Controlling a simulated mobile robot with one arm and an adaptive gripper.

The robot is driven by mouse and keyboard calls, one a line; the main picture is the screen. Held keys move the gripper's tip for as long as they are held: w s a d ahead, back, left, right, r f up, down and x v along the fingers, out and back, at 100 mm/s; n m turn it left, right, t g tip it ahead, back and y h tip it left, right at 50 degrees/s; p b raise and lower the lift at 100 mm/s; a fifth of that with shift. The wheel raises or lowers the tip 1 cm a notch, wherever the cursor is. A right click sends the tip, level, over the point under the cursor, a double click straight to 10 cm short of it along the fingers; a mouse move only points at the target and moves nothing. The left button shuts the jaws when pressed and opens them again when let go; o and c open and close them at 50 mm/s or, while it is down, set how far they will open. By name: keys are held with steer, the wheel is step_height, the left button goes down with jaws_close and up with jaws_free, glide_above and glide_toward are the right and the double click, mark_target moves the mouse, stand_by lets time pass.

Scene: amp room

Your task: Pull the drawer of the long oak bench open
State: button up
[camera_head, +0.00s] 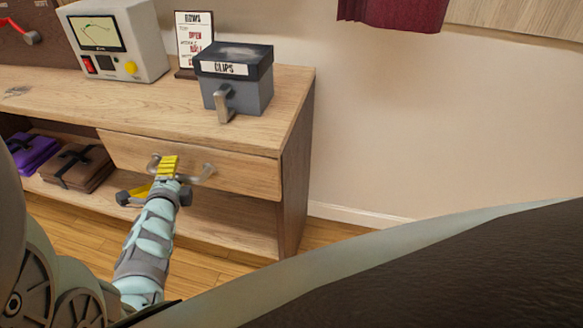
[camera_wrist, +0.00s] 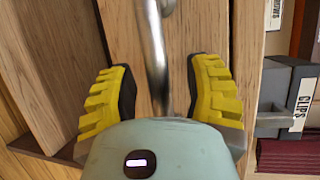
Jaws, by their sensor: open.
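The long oak bench (camera_head: 298,150) stands along the wall in the head view. Its drawer (camera_head: 240,170) has a wooden front under the top board, and the front looks about flush with the bench. A curved metal bar handle (camera_head: 203,175) is on that front. My gripper (camera_head: 155,179) is at the handle, with yellow ribbed fingers. In the wrist view, my gripper (camera_wrist: 160,92) is open, with the handle bar (camera_wrist: 156,55) running between the fingers and a gap on both sides. The handle's middle is partly hidden by my gripper in the head view.
A grey box labelled CLIPS (camera_head: 237,90), a sign (camera_head: 194,42) and a metered device (camera_head: 118,42) stand on the bench top. Purple (camera_head: 33,150) and brown (camera_head: 78,168) strapped bundles lie on the lower shelf. Floor and wall right of the bench are clear.

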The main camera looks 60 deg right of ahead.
steer(key=shift+o, duration=0.2)
jaws_close()
stand_by(0.3)
steer(key=shift+a, duration=0.1)
